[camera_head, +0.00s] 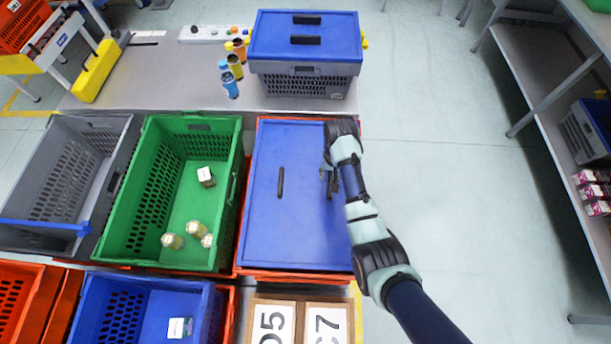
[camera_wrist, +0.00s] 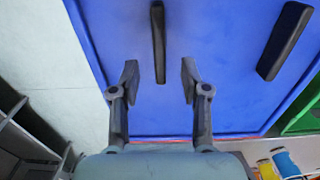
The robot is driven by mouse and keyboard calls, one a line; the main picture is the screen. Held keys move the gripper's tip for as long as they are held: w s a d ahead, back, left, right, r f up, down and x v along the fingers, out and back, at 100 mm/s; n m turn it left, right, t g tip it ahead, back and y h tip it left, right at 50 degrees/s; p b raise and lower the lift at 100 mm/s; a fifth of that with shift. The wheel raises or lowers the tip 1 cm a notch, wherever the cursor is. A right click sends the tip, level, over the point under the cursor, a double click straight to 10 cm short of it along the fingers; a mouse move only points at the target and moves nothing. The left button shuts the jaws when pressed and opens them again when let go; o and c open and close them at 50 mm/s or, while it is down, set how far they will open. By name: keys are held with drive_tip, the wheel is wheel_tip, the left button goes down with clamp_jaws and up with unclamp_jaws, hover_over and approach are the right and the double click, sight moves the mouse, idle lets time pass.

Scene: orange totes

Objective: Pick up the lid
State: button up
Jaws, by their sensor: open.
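A flat blue lid (camera_head: 300,225) covers a red-orange tote right of the green crate. Its left black bar handle (camera_head: 281,182) is in plain view. My gripper (camera_head: 328,186) is over the right part of the lid, where the arm hides the second handle. In the wrist view, my gripper (camera_wrist: 160,82) is open, its fingers apart on either side of the near end of a black handle (camera_wrist: 158,40). I see no finger contact with the handle. The lid's other handle (camera_wrist: 285,42) lies to the right there.
A green crate (camera_head: 190,125) with a box and several jars adjoins the lid on the left, then a grey crate (camera_head: 115,150). Behind stands a grey crate (camera_head: 302,85) under another blue lid (camera_head: 265,40), beside bottles (camera_head: 229,86). Number cards (camera_head: 327,322) lie in front. Open floor is right.

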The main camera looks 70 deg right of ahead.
wheel_tip(320, 180, down, 6)
drive_tip(key=shift+f+b, duration=0.1)
drive_tip(key=shift+b, duration=0.75)
clamp_jaws()
